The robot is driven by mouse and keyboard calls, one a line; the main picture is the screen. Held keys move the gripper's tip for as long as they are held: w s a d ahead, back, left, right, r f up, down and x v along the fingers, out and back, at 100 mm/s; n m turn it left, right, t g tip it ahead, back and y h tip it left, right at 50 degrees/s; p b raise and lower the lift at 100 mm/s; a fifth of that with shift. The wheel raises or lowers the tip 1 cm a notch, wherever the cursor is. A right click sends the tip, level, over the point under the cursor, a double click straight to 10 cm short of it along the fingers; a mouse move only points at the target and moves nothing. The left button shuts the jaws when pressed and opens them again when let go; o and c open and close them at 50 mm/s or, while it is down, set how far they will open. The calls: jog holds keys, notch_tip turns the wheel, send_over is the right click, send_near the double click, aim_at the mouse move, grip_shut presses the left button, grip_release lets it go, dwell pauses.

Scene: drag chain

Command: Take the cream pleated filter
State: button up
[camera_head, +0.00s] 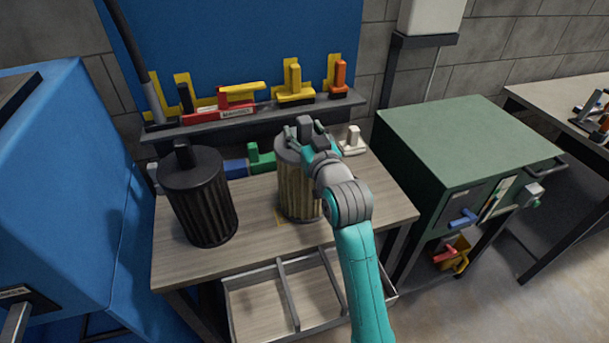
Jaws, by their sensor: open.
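The cream pleated filter (296,194) stands upright on the wooden bench, with a grey cap and a dark knob (305,127) on top. My teal and grey arm reaches in from the lower right and partly covers its right side. My gripper (304,132) is open at the top of this filter, with its fingers around or beside the knob. I cannot tell whether they touch it. A black pleated filter (203,205) with its own top knob stands upright to the left, apart from my gripper.
The wooden bench (180,262) has free room between the filters. A shelf (255,114) behind holds red, yellow and orange items. A green block (261,161) and a white-handled piece (352,141) sit behind the cream filter. A green cabinet (470,135) stands right, a blue machine (60,190) left.

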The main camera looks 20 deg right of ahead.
grip_shut()
jog(key=shift+r, duration=0.1)
